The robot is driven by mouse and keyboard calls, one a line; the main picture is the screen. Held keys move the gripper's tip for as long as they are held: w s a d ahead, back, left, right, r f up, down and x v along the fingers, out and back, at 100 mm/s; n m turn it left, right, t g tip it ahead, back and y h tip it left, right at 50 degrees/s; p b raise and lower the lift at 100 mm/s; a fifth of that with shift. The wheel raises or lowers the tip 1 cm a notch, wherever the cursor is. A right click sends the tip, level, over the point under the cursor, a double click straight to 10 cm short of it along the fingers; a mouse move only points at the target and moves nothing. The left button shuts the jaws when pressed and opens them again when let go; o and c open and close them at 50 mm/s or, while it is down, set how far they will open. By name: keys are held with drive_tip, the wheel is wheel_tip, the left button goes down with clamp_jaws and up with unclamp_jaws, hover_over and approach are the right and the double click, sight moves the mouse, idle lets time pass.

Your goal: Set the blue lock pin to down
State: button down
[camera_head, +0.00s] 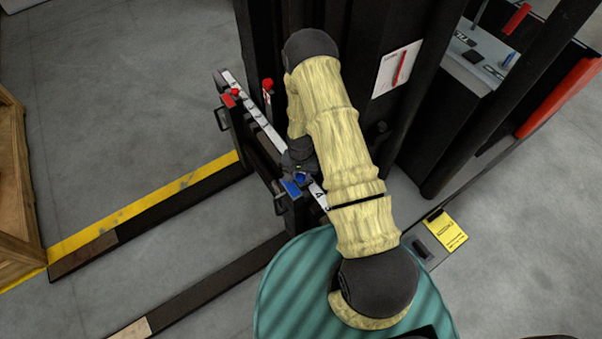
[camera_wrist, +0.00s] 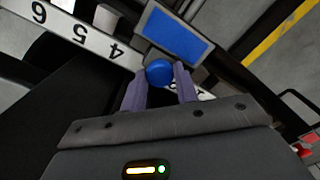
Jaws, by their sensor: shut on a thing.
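The blue lock pin has a round blue knob (camera_wrist: 159,72), which sits between the fingertips of my gripper (camera_wrist: 160,85) in the wrist view. My gripper is shut on this knob. A flat blue plate (camera_wrist: 176,36) is just beyond the knob. In the head view the blue plate (camera_head: 291,188) and blue knob (camera_head: 300,178) are at the near end of the numbered white strip (camera_head: 318,196), and my arm covers part of that area. The pin's shaft is hidden, so I cannot tell whether it is up or down.
A red knob (camera_head: 235,92) with a red plate stands at the strip's far end, and a red-topped lever (camera_head: 267,84) is close by. The dark mast rises behind my arm. Dark forks extend to the left over the floor. A wooden crate (camera_head: 16,180) stands at the left edge.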

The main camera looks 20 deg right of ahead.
drive_tip(key=shift+s+f, duration=0.1)
drive_tip(key=shift+f, duration=0.1)
drive_tip(key=c, duration=1.1)
unclamp_jaws()
drive_tip(key=shift+o, duration=0.2)
wheel_tip(320, 180, up, 17)
drive_tip(key=shift+r, duration=0.2)
